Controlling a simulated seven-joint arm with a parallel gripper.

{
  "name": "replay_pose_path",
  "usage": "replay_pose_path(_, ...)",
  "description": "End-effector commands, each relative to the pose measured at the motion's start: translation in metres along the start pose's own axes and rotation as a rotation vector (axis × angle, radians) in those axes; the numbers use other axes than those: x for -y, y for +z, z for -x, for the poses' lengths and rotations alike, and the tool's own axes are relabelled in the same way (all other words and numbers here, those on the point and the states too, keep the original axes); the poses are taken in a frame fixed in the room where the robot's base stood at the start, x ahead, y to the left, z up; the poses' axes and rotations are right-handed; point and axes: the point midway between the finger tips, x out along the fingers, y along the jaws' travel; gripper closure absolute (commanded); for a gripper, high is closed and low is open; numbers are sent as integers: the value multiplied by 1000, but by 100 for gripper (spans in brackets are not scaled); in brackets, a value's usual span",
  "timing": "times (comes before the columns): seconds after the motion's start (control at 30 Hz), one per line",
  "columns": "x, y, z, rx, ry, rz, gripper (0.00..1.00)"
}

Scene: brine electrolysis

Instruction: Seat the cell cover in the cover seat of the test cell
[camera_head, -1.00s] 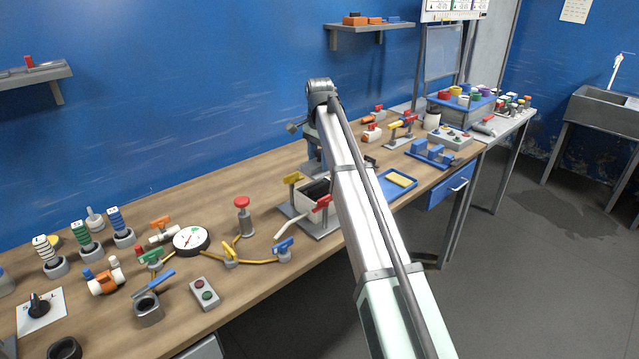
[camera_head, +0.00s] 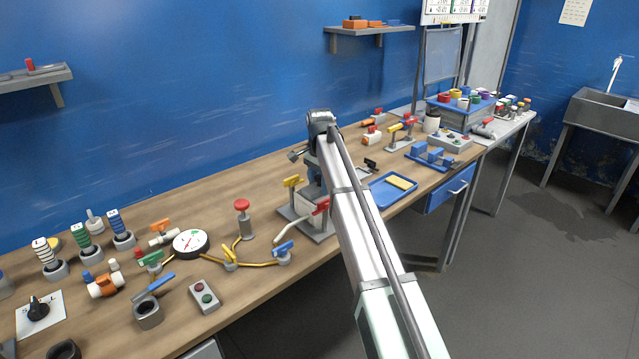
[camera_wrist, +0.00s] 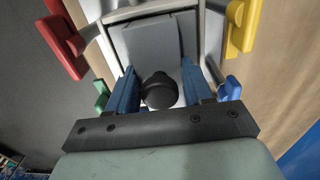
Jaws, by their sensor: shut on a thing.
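The test cell (camera_head: 303,205) is a pale box on a grey base plate, with a yellow and a red handle at its sides. My gripper (camera_wrist: 158,78) has its two blue fingers shut on the round black knob of the cell cover (camera_wrist: 148,48). The cover is a grey plate, framed by the pale rim of the cell in the wrist view. In the head view my gripper (camera_head: 314,180) is low at the cell, and my arm hides part of it. I cannot tell whether the cover rests fully in its seat.
A red-capped post (camera_head: 243,215) and a blue-handled valve (camera_head: 284,252) stand left of the cell. A blue tray (camera_head: 380,196) with a yellow block is to the right. Open wood lies behind and left of the cell.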

Motion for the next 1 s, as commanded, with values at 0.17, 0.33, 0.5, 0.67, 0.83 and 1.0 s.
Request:
replay_pose_path(0.17,0,0,-2,0,0,0,39)
replay_pose_path(0.33,0,0,-1,0,0,0,24)
replay_pose_path(0.5,0,0,-1,0,0,0,24)
replay_pose_path(0.67,0,0,4,0,0,0,24)
replay_pose_path(0.83,1,-1,25,-1,-1,0,24)
replay_pose_path(1.0,2,-1,57,-1,-2,0,24)
